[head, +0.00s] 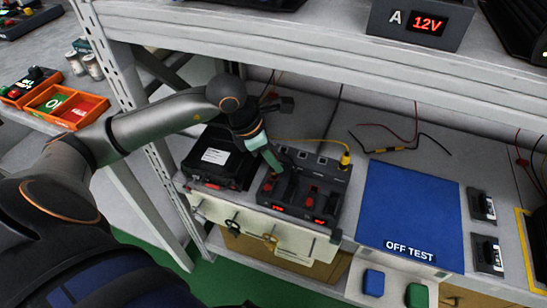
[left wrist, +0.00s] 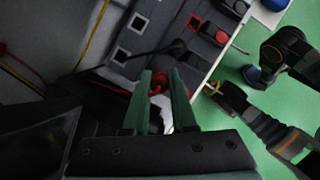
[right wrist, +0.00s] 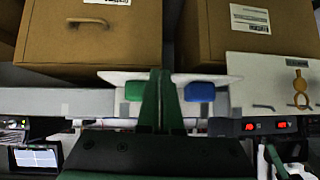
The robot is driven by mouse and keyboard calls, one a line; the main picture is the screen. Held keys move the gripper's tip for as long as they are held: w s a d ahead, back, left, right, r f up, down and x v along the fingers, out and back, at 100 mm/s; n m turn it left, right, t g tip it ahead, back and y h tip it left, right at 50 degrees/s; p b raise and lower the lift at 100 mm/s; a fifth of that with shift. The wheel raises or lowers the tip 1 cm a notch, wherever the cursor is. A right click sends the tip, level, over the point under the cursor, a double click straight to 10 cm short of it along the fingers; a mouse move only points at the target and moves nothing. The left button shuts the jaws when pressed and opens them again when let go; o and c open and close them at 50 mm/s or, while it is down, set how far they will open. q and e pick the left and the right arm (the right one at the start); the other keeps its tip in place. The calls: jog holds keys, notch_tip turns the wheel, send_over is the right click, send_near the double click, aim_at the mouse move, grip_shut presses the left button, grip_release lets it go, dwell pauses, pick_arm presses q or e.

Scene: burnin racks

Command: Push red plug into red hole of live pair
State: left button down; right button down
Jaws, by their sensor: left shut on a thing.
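My left gripper (head: 272,160) reaches down over the black test unit (head: 333,185) from its far left side. In the left wrist view its green fingers (left wrist: 160,78) are shut on a small red plug (left wrist: 157,82). The plug's tip and the red hole are hidden, so I cannot tell whether the plug is in. The unit has lit red displays (head: 319,221) and red knobs on top. Square sockets (left wrist: 140,22) show in the left wrist view. My right gripper (right wrist: 160,85) is shut and empty, facing the shelf front.
A black case (head: 215,160) stands left of the unit. A yellow cable with a yellow plug (head: 346,159) runs along its back. A blue mat (head: 410,210) lies to the right. The upper shelf (head: 330,55) overhangs.

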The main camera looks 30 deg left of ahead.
aim_at(273, 169)
pick_arm(q)
jog(key=shift+f+b, duration=0.5)
jog(key=shift+b, duration=0.35)
dwell(1.4)
jog(key=shift+f+b, duration=1.35)
jog(key=shift+b, duration=0.4)
dwell(0.8)
jog(key=c, duration=0.6)
grip_release()
jog(key=shift+c, duration=0.2)
